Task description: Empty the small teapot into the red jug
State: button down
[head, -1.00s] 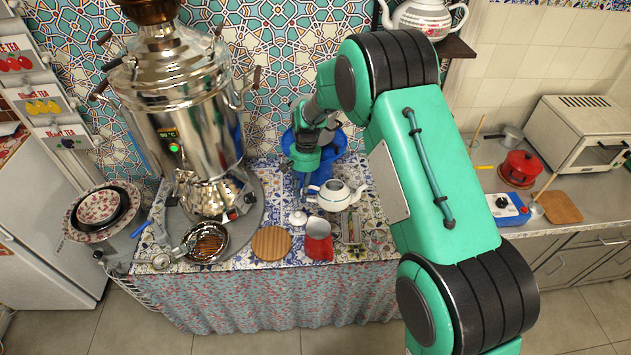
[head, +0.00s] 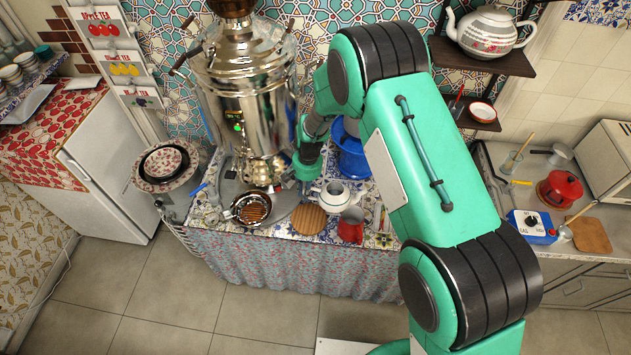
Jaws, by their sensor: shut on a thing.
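The small white teapot (head: 336,196) is above or on the patterned cloth of the samovar table, its open top showing and its spout pointing right. I cannot tell if its base touches the cloth. My gripper (head: 307,184) is shut at the teapot's left side, where the handle is; the fingers are small and partly hidden. The red jug (head: 350,232) stands upright just in front and slightly right of the teapot, near the table's front edge. Its pale open mouth faces up, and I cannot see what is inside.
The large samovar (head: 245,95) stands left of my gripper. A round wooden board (head: 308,219) and a strainer bowl (head: 250,207) lie along the front edge. A blue bucket (head: 351,155) stands behind the teapot. A shelf with a large teapot (head: 487,32) is upper right.

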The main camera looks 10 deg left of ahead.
jog(key=s+a+r+p, duration=0.1)
jog(key=s+a+p, duration=0.3)
jog(key=shift+s+a+r+n+t+p, duration=0.15)
jog(key=shift+s+a+n+t+p, duration=0.05)
jog(key=shift+a+n+t+p, duration=0.1)
jog(key=shift+f+y+b, duration=0.25)
jog(key=shift+y+b, duration=0.35)
jog(key=shift+b, duration=0.65)
jog(key=shift+f+y+b, duration=0.1)
jog(key=shift+y+b, duration=0.4)
jog(key=shift+b, duration=2.35)
